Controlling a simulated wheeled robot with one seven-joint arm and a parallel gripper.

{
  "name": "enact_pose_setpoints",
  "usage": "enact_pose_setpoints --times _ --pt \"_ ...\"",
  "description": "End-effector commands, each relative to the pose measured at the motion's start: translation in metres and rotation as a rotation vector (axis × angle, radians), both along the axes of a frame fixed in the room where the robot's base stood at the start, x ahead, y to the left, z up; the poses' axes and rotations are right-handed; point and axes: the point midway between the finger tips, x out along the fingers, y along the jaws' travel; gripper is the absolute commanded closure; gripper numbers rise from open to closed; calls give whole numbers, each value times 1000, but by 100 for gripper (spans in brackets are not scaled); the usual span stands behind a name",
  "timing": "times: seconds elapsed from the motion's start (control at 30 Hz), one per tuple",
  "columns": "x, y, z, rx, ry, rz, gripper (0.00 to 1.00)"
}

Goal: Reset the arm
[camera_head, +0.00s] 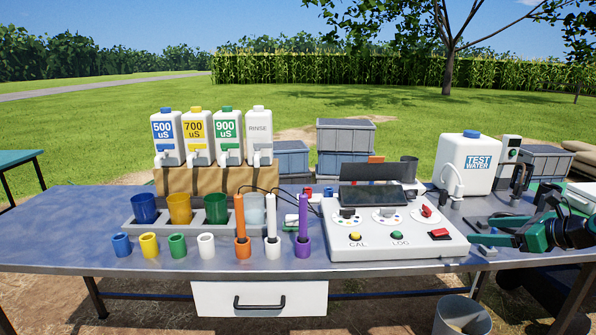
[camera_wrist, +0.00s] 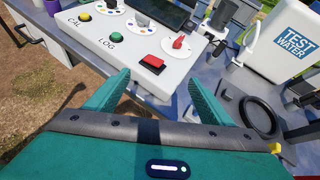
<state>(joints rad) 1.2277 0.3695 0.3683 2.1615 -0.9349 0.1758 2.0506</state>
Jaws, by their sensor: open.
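My gripper (camera_head: 487,241) is at the right end of the metal table (camera_head: 70,240) in the head view, its teal fingers pointing left toward the console. In the wrist view the two fingers of my gripper (camera_wrist: 156,86) are spread apart with nothing between them. Beyond them is the white control console (camera_head: 400,250), with its CAL and LOG buttons, a red switch (camera_wrist: 153,63) and a red-handled dial (camera_wrist: 178,43). The fingertips appear close to the console's right front edge; whether they touch it I cannot tell.
A white TEST WATER jug (camera_head: 466,160) stands behind my gripper. A grey bin (camera_head: 462,316) stands below the front edge. A black ring (camera_wrist: 259,117) lies right of the fingers.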

Motion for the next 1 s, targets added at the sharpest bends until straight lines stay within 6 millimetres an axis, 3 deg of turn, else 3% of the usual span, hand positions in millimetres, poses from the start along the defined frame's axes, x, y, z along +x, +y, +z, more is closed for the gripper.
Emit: enact_pose_setpoints --times 0.27,0.47,0.7,1.0 --pt "-27 23 -22 -278 74 167 25" --pt "-62 47 -37 -552 142 381 25" --pt "-143 71 -40 -942 236 799 25" --pt "-262 89 -24 -1207 261 1341 25"
